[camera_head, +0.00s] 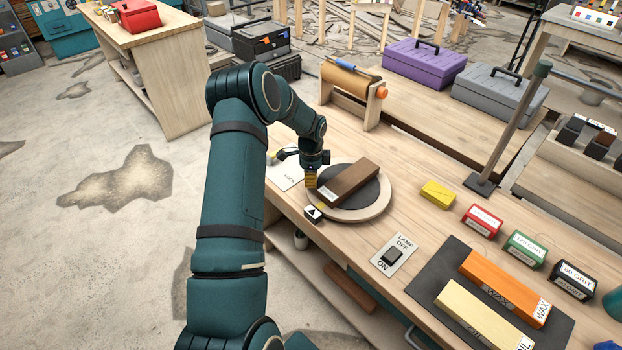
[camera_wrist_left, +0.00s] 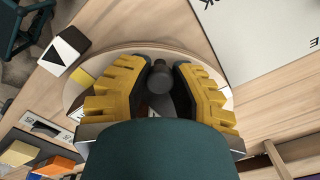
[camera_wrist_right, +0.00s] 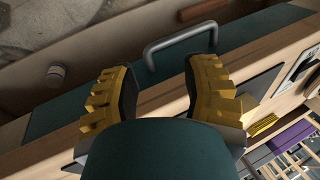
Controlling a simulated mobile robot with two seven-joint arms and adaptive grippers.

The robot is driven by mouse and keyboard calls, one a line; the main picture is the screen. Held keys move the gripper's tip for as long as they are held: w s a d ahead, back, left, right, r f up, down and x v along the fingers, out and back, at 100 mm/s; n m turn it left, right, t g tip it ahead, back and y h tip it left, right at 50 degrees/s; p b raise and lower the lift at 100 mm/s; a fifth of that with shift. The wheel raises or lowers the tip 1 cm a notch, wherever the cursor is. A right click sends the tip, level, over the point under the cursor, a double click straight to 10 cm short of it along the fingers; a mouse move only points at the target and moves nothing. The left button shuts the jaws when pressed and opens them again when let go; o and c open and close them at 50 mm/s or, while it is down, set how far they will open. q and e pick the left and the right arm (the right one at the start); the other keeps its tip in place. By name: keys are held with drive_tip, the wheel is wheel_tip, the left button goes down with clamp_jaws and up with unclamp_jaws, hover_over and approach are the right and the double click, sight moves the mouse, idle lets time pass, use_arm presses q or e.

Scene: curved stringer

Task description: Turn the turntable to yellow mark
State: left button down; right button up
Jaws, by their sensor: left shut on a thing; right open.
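The turntable (camera_head: 372,206) is a round pale wooden disc with a dark top and a brown block (camera_head: 350,183) lying on it. There, a yellow patch (camera_wrist_left: 83,77) lies on the rim close to that triangle. My left gripper (camera_head: 311,180) is at the turntable's left side, shut on a dark round knob (camera_wrist_left: 160,78). My right gripper (camera_wrist_right: 160,72) is open and empty, seen only in its wrist view.
A lamp switch plate (camera_head: 394,256) lies right of the turntable. A dark mat (camera_head: 446,268) carries orange and cream blocks. Small yellow, red, green and black blocks stand behind it. In the right wrist view, a grey handle (camera_wrist_right: 180,45) is on a green front beyond my open fingers.

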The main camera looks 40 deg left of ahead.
idle(0.3)
use_arm(q)
drive_tip(key=c, duration=0.8)
unclamp_jaws()
drive_tip(key=shift+o, duration=0.2)
wheel_tip(320, 180, up, 12)
drive_tip(key=shift+s, duration=0.1)
